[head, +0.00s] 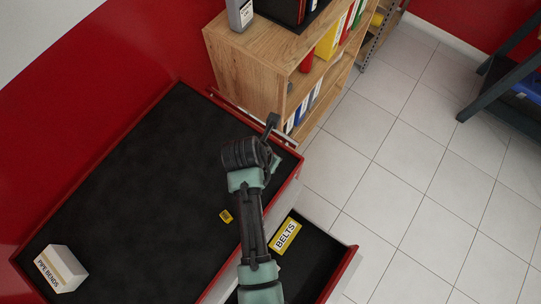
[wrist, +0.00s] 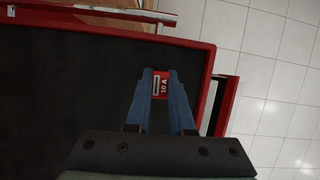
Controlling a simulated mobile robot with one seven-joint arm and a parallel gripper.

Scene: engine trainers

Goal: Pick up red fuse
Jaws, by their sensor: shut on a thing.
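The red fuse (wrist: 160,84), marked "10 A", is between the fingertips of my gripper (wrist: 160,80) in the wrist view. The two blue fingers are shut on it, one on each side. Below it in that view lies the black mat of the red-edged worktop (wrist: 60,90); I cannot tell how high the fuse is above it. In the head view my arm covers the fuse and the fingers, near the right end of the worktop (head: 130,170).
A yellow fuse-like piece (head: 226,216) lies on the worktop left of my arm. A white "PIPE BENDS" box (head: 62,269) stands at the near left corner. An open drawer (head: 322,258) holds a yellow "BELTS" box (head: 286,236). A wooden shelf (head: 245,75) stands behind. Most of the mat is clear.

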